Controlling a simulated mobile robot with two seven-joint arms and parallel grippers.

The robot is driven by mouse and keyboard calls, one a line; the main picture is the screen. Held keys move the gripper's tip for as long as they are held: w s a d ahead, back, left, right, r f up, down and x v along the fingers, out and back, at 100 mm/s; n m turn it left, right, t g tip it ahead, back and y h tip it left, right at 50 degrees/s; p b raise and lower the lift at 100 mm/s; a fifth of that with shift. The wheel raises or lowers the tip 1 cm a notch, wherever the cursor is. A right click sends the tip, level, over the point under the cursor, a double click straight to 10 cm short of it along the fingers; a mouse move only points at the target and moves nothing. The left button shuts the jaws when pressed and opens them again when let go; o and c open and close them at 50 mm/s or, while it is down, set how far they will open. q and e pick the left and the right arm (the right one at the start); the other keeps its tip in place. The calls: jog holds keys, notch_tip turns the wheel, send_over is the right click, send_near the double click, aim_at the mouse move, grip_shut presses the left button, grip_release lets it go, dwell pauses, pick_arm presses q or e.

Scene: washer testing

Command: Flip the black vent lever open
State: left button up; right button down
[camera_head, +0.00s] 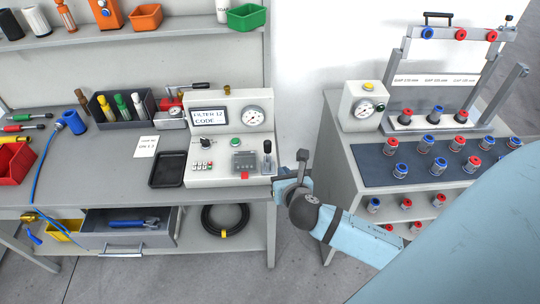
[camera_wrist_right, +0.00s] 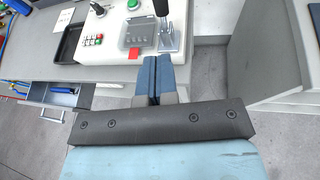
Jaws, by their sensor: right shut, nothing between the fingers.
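The black vent lever (camera_head: 267,147) stands upright on a metal plate at the right end of the grey test console (camera_head: 203,180). In the right wrist view the lever (camera_wrist_right: 163,8) rises from its bright plate at the top of the picture, just beyond my fingertips. My right gripper (camera_head: 278,179) is at the bench's right edge, just right of and below the lever in the picture. In the wrist view its blue-padded fingers (camera_wrist_right: 153,68) are together, with nothing between them and apart from the lever. My left gripper is out of view.
The console has a gauge (camera_head: 254,116), a green button and a red tag. A black tray (camera_head: 167,169) lies left of it. An open drawer (camera_head: 128,232) is below. A second bench (camera_head: 347,190) with several fittings stands right, across a floor gap.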

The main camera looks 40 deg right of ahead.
aim_at(269, 148)
jog(key=shift+d, duration=0.15)
jog(key=p+x, duration=0.1)
jog(key=x, duration=1.2)
jog(key=shift+w+p, duration=0.2)
jog(key=shift+p, duration=0.1)
jog(key=shift+w+d+f, duration=0.1)
jog(key=shift+w+f, duration=0.1)
jog(key=shift+w, duration=0.05)
jog(key=shift+w, duration=0.1)
